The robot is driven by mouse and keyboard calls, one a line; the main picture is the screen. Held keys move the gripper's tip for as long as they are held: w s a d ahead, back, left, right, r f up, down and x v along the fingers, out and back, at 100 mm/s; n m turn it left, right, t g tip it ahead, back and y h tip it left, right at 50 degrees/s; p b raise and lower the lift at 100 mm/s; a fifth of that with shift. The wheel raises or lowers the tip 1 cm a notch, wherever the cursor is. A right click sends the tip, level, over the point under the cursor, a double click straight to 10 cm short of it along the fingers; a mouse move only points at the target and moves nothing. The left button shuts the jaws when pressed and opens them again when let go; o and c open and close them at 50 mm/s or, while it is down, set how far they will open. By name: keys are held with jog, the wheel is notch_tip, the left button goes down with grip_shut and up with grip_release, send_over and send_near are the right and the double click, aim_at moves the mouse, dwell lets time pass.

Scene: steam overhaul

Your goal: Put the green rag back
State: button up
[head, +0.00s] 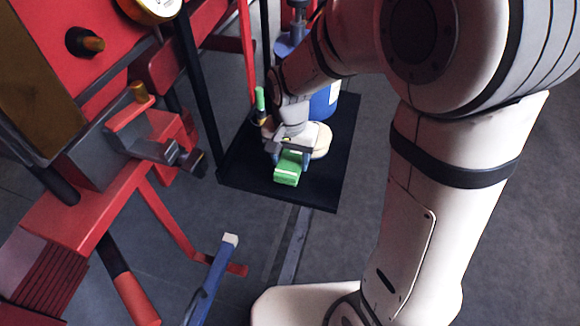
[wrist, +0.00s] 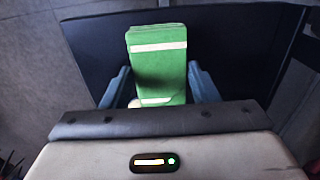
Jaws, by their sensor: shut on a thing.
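The green rag (head: 288,168) is a folded green block with pale stripes. It also shows in the wrist view (wrist: 158,70), upright in the picture between the two blue-grey fingers. My gripper (head: 288,160) is shut on the rag, over the black tray (head: 315,190). In the wrist view my gripper (wrist: 158,88) has a finger on each side of the rag. The dark tray surface (wrist: 235,55) fills the background there. I cannot tell whether the rag touches the tray.
A round tan thing (head: 320,138) and a blue container (head: 325,100) stand on the tray beside my gripper. A green-topped bottle (head: 260,100) is at its left. Red machinery (head: 150,120) stands at the left. A blue bar (head: 215,275) is at the front. Grey floor is open at right.

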aim_at(291, 163)
jog(key=shift+s+d+f, duration=0.1)
jog(key=shift+f, duration=1.75)
jog(key=o, duration=0.9)
notch_tip(291, 163, up, 12)
jog(key=shift+r, duration=0.1)
jog(key=s+d+n+t, duration=0.1)
jog(key=s+d, duration=0.3)
jog(key=s+d+r+n+t, duration=0.1)
jog(key=s+d, duration=0.3)
jog(key=s+d+r+n+t, duration=0.1)
jog(key=s+d, duration=0.3)
jog(key=shift+r+n, duration=0.1)
jog(key=shift+n, duration=0.3)
